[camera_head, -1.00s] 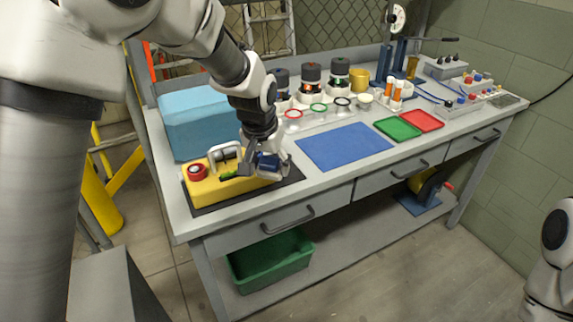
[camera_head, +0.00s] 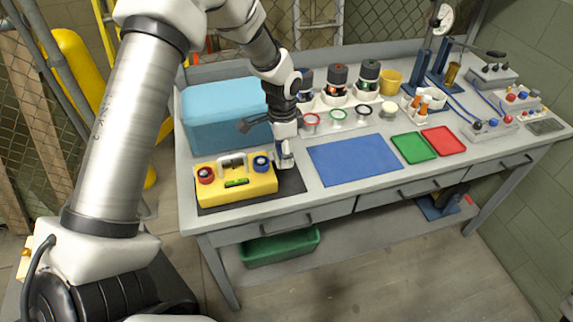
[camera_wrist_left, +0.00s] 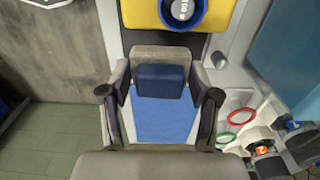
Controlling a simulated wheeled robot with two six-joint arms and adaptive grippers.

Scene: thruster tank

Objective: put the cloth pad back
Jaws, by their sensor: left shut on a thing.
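My left gripper (camera_head: 284,150) is above the right end of the dark mat (camera_head: 290,184), just right of the yellow box (camera_head: 236,190). In the left wrist view its two fingers (camera_wrist_left: 160,90) are shut on a small pad (camera_wrist_left: 160,82), dark blue with a grey part behind it; I take this to be the cloth pad. In the head view the pad is mostly hidden by the fingers, and I cannot tell whether it touches the mat. The yellow box has a red knob, a blue knob, a handle and a green level. My right gripper is not in view.
A light blue box (camera_head: 222,112) stands behind the yellow box. A blue mat (camera_head: 354,160), a green tray (camera_head: 413,149) and a red tray (camera_head: 443,142) lie to the right. Coloured rings and several dark-capped jars stand behind. The blue mat is bare.

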